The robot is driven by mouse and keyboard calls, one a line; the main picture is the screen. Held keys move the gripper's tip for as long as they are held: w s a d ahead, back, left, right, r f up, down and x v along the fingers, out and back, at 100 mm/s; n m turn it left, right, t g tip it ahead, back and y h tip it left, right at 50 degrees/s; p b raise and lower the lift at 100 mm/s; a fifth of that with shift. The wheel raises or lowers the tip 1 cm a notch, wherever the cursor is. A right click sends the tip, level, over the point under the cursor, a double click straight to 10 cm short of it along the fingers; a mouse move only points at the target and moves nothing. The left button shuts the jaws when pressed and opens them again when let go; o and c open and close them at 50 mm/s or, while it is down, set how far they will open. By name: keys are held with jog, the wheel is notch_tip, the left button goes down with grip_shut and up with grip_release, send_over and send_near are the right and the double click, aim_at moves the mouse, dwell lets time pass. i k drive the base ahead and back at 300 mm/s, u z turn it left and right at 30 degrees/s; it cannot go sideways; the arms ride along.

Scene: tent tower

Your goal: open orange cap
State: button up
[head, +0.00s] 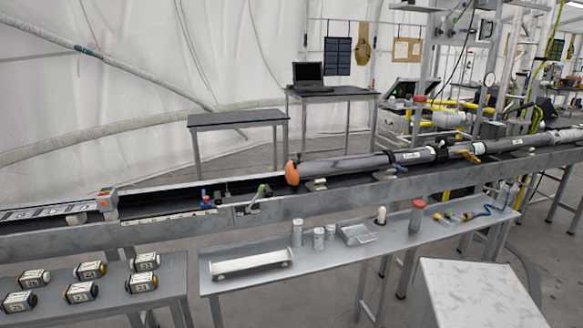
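The orange cap (292,173) is a rounded disc on the left end of a long dark grey tube (350,166). It sits against the tube end, and no gap between them shows. The tube lies along a long metal trough and runs off to the right. My gripper is not in the head view.
The metal trough (335,200) crosses the whole view. In front stands a bench (340,260) with a white tray, small jars and a red-lidded container (417,216). Several numbered blocks (141,281) lie on the left bench. Behind are two black-topped tables (236,118).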

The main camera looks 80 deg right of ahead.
aim_at(292, 172)
jog(key=z, duration=0.1)
jog(key=k, duration=1.45)
jog(key=z, duration=0.3)
jog(key=i, duration=0.7)
